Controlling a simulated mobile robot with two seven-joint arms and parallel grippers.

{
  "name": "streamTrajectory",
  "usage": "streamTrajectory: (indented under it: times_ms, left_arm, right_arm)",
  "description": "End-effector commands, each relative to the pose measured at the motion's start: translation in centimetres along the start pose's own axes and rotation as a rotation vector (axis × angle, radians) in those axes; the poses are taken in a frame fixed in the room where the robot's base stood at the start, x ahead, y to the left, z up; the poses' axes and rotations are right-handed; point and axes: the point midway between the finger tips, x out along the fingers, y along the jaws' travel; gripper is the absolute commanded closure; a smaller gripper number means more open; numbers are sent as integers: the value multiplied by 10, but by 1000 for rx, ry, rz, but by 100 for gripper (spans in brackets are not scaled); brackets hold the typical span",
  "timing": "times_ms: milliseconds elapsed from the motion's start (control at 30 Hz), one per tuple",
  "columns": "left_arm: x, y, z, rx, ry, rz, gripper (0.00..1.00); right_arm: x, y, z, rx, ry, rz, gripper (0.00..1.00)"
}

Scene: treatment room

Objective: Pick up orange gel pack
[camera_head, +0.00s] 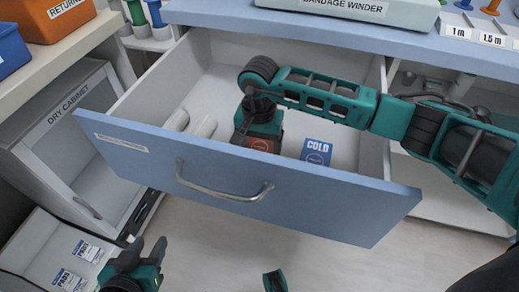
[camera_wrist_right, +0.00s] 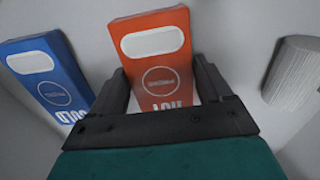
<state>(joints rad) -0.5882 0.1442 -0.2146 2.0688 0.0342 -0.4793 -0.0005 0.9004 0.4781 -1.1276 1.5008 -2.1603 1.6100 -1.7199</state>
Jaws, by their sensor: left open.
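The orange gel pack (camera_wrist_right: 158,55), with white lettering reading HOT, lies between the two fingers of my right gripper (camera_wrist_right: 160,75) in the wrist view. The fingers flank its long edges closely; whether they press on it cannot be told. In the head view my right gripper (camera_head: 258,130) reaches down into the open drawer, and the orange pack (camera_head: 263,145) shows partly beneath it. A blue COLD pack (camera_head: 316,152) lies to its right, apart from it. My left gripper (camera_head: 147,252) is open and empty, low in front of the drawer.
The blue-fronted drawer (camera_head: 130,145) is pulled out, its front panel and side walls standing around my right gripper. A dry cabinet (camera_head: 65,130) stands left. A bandage winder (camera_head: 345,10) sits above.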

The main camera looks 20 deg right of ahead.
Motion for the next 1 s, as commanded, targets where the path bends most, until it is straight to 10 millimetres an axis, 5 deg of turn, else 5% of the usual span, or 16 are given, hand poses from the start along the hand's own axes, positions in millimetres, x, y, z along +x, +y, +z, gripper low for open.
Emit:
streamTrajectory:
  times_ms: [400, 767, 1000]
  left_arm:
    - [0, 0, 0, 4, 0, 1, 57]
    - [-2, -1, 0, 10, -4, 1, 57]
    - [-7, -1, -6, 10, -4, 1, 57]
  right_arm:
    - [0, 0, 0, 0, 0, 0, 61]
    - [-7, 0, -1, 0, 2, -2, 61]
    - [-44, -1, -2, 0, 6, -4, 61]
